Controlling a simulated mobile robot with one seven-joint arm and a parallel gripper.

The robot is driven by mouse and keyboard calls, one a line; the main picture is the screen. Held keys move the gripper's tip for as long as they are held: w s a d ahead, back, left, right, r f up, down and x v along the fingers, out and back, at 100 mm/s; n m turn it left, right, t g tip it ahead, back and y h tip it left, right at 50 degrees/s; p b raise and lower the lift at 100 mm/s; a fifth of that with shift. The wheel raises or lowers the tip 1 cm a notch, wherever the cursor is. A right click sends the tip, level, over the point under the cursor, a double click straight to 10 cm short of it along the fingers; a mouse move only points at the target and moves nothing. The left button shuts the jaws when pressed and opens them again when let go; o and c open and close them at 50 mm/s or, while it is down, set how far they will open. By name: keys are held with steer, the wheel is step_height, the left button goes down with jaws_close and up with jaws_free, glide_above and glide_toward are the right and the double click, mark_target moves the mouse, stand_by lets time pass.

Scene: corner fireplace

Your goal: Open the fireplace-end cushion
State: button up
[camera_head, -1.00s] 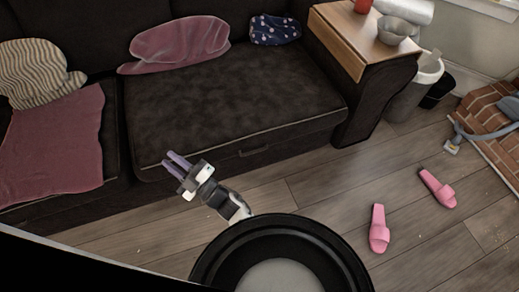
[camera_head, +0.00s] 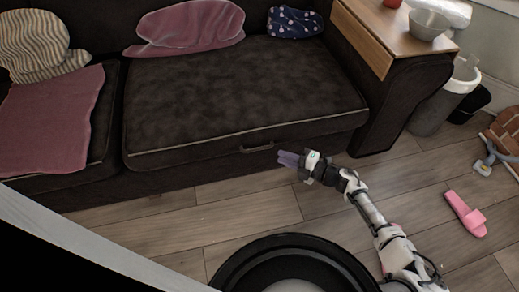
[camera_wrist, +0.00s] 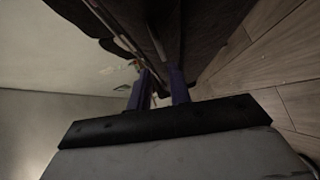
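The fireplace-end cushion (camera_head: 240,95) is the dark seat at the right end of the sofa, with a pale seam along its front edge. It lies flat and looks closed. A dark handle (camera_head: 257,149) is on the front panel below the seam. My gripper (camera_head: 287,159) is just right of and slightly below the handle in the head view, its purple fingers pointing left. No contact with the handle shows. In the wrist view the two fingers (camera_wrist: 160,90) are apart with nothing visible between them. The handle cannot be made out in the wrist view.
A pink throw (camera_head: 190,27) and a blue patterned pillow (camera_head: 294,22) lie at the cushion's back. A wooden arm tray (camera_head: 370,35) holds a bowl (camera_head: 429,25). A bin (camera_head: 440,105) stands right of the sofa. A pink slipper (camera_head: 466,213) is on the floor. Floor before the sofa is clear.

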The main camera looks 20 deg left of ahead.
steer(key=x, duration=1)
steer(key=shift+w+a+b, duration=0.1)
steer(key=shift+a+b, duration=0.2)
steer(key=shift+a, duration=0.1)
jaws_close()
